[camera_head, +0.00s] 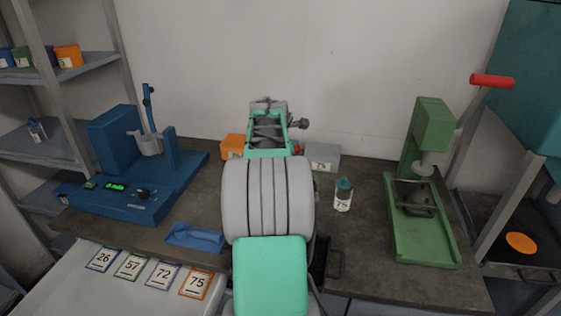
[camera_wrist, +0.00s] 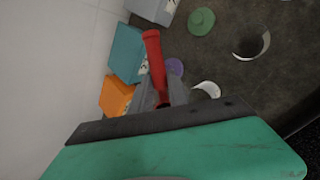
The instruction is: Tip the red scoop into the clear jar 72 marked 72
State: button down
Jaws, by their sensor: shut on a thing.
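The red scoop (camera_wrist: 154,58) shows in the wrist view as a long red piece with a rounded end. My gripper (camera_wrist: 161,92) is shut on it, with grey fingers on both sides. The scoop's bowl and what it holds cannot be made out. In the head view my arm hides the gripper; only a small red bit shows beside it. No jar with a readable 72 shows in either view. A round open thing with a pale rim (camera_wrist: 266,44) and a white ring-like thing (camera_wrist: 207,88) lie below in the wrist view; I cannot tell whether either is the jar.
A teal-capped bottle marked 75 (camera_head: 343,197) stands right of my arm. A grey box marked 75 (camera_head: 323,155) and an orange box (camera_head: 232,146) stand behind. A blue machine (camera_head: 120,197) is left, a green press (camera_head: 424,235) right.

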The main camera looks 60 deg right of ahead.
jog(key=shift+s+a+f+m+t+h+b, duration=0.15)
jog(key=shift+m+t+h+b, duration=0.4)
jog(key=shift+b, duration=2.35)
jog(key=shift+s+d+f+n+t+h+b, duration=0.2)
jog(key=shift+t+b, duration=0.7)
jog(key=shift+b, duration=2)
jog(key=shift+s+a+f+m+t+h+b, duration=0.15)
jog(key=shift+m+t+h+b, duration=0.45)
jog(key=shift+b, duration=2.3)
jog(key=t+h+b, duration=0.1)
jog(key=b, duration=0.4)
jog(key=t+b, duration=0.1)
jog(key=b, duration=0.5)
jog(key=f+m+t+h+b, duration=0.1)
jog(key=t+b, duration=0.1)
jog(key=b, duration=0.3)
jog(key=shift+s+a+h, duration=0.25)
jog(key=shift+s+h, duration=0.1)
jog(key=m+t+h, duration=0.2)
jog(key=t+h, duration=0.1)
jog(key=shift+s+a+r, duration=0.15)
jog(key=shift+s, duration=0.2)
